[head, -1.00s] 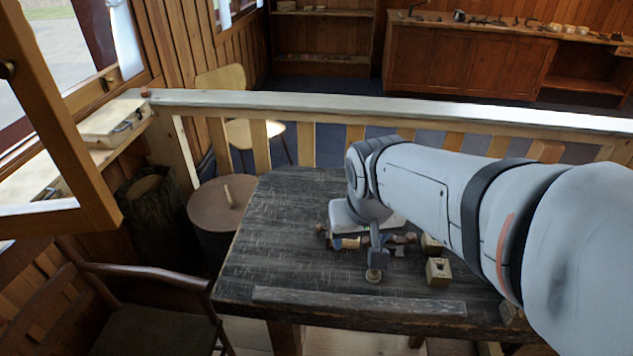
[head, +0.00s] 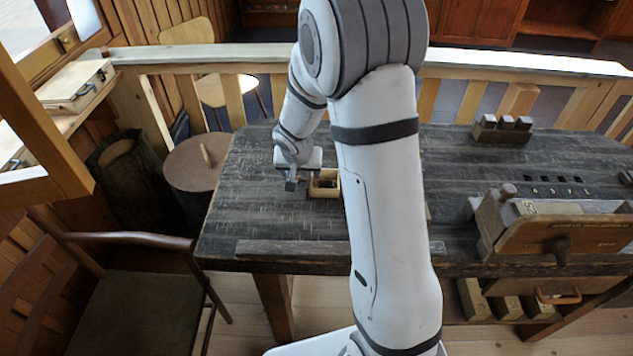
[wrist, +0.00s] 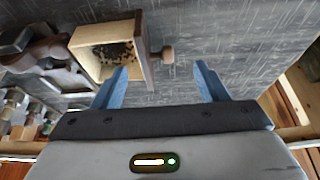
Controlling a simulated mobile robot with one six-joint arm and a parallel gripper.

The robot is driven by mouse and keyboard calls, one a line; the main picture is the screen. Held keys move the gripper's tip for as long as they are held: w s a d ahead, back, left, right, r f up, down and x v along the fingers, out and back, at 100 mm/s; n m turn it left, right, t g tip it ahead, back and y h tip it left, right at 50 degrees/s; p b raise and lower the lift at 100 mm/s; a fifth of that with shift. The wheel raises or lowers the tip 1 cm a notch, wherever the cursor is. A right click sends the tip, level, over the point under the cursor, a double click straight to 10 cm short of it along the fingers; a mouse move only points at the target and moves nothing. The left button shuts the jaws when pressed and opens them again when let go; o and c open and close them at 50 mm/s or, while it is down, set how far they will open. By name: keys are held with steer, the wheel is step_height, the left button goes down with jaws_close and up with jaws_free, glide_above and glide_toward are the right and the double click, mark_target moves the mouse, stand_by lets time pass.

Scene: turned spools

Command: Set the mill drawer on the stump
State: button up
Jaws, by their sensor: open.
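The mill drawer (head: 325,189) is a small open wooden box on the dark worktable (head: 255,215). In the wrist view, the drawer (wrist: 145,62) holds dark grounds and has a round knob on its front. My gripper (head: 292,183) is beside the drawer, at its left in the head view. In the wrist view my gripper (wrist: 160,75) is open and empty, its two blue fingers apart. The knob appears between the fingers, and the left finger overlaps the drawer's front; contact cannot be told. The bark-sided stump (head: 122,180) stands on the floor left of the table.
A round brown drum (head: 195,170) with a peg on its lid stands between stump and table. A chair (head: 135,300) is in front. A railing (head: 490,62) runs behind. A wooden apparatus (head: 560,232) occupies the table's right. My arm hides the table's middle.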

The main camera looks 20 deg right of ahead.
mark_target(303, 180)
steer(key=x, duration=0.5)
steer(key=shift+s+d+f, duration=0.1)
steer(key=shift+d+f, duration=0.1)
steer(key=shift+f, duration=0.15)
steer(key=shift+r, duration=0.1)
steer(key=c, duration=1.3)
